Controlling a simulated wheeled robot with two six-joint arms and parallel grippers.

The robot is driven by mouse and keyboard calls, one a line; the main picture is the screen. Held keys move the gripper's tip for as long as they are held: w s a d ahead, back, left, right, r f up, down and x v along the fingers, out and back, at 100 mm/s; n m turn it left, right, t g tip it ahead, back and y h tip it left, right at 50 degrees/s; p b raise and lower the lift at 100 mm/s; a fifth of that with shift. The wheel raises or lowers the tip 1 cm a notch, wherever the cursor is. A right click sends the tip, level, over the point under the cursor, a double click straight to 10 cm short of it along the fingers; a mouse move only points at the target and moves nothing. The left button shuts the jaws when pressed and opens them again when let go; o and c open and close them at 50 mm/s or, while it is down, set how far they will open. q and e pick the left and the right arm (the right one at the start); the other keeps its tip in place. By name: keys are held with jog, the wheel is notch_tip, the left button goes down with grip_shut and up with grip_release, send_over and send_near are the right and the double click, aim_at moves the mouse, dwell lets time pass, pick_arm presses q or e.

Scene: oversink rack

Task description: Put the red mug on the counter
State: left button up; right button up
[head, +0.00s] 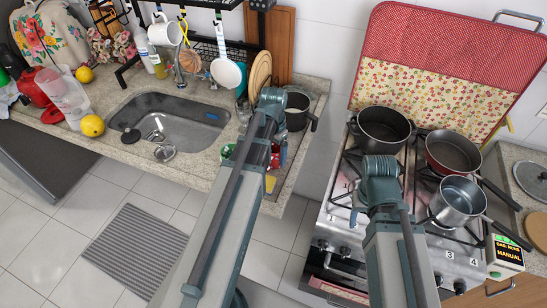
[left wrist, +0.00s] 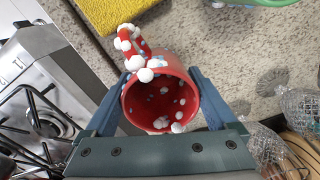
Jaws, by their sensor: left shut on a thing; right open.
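The red mug (left wrist: 160,100), dotted with white and blue lumps, is between the two fingers of my left gripper (left wrist: 160,76). The gripper is shut on it. Its open mouth faces the left wrist camera and its handle points to the top of that view. Speckled counter (left wrist: 225,65) shows behind the mug; I cannot tell whether they touch. In the head view the counter (head: 215,165) runs around the sink, and my left arm reaches over its right part, hiding most of the gripper and mug. My right gripper is hidden behind its own arm.
A yellow sponge (left wrist: 110,12), a green item (left wrist: 255,2) and clear glassware (left wrist: 298,105) lie near the mug. The stove (left wrist: 35,100) is beside the counter. The sink (head: 175,118) is left of my left arm. A dark pot (head: 297,110) stands at the counter's right end.

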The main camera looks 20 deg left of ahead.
pick_arm(q)
jog(key=shift+f, duration=0.15)
pick_arm(e)
jog(key=shift+f, duration=0.2)
pick_arm(q)
jog(key=o, duration=1.3)
pick_arm(e)
jog(key=shift+r, duration=0.15)
pick_arm(q)
notch_tip(320, 180, up, 12)
jog(key=r+p, duration=0.1)
jog(key=p, duration=1.1)
jog(key=shift+y, duration=0.6)
jog(key=s+d, duration=0.4)
jog(key=d, duration=0.3)
jog(key=s+d, duration=0.4)
jog(key=d, duration=0.2)
jog(key=s+d, duration=0.5)
jog(key=d, duration=0.2)
jog(key=shift+d+f, duration=0.25)
jog(key=shift+d, duration=0.1)
pick_arm(e)
notch_tip(320, 180, up, 12)
